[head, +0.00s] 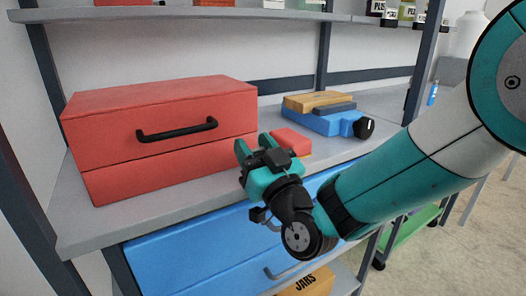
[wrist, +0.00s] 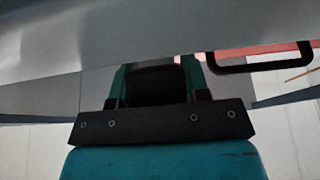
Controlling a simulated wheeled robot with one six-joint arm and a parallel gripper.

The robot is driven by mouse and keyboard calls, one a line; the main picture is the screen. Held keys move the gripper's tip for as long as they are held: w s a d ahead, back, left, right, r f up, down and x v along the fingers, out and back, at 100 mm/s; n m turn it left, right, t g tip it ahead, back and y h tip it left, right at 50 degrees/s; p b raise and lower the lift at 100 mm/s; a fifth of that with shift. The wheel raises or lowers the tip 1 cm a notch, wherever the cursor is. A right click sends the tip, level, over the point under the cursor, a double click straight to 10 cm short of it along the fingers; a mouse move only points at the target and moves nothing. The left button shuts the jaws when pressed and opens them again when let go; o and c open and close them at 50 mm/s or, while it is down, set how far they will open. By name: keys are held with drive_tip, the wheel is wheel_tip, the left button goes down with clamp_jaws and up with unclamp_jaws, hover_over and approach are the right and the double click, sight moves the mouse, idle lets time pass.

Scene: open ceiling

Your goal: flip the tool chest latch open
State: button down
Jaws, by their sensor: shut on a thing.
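The red tool chest (head: 165,135) sits on the grey shelf with its lid down, and a black bar handle (head: 177,130) is on its front. In the wrist view its red edge (wrist: 285,48) and the black handle (wrist: 262,62) show at the upper right. I cannot make out a separate latch. My gripper (head: 256,146) is at the chest's lower right front corner, over the shelf's front edge. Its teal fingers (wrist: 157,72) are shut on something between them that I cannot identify. The contact is hidden by the gripper body.
A small red block (head: 291,141) lies just behind my gripper. Blue drawers (head: 205,255) are below the shelf (head: 125,213). Uprights and an upper shelf (head: 185,13) bound the space.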

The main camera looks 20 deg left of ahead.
drive_tip(key=c, duration=0.6)
unclamp_jaws()
drive_tip(key=shift+s+d+f+b, duration=0.25)
drive_tip(key=shift+d+f+b, duration=0.1)
drive_tip(key=shift+b, duration=0.35)
drive_tip(key=b+v, duration=0.7)
drive_tip(key=v, duration=0.9)
drive_tip(key=shift+s+d+r+b, duration=0.15)
drive_tip(key=shift+s+d+b, duration=0.1)
drive_tip(key=shift+b, duration=0.15)
drive_tip(key=shift+w, duration=0.1)
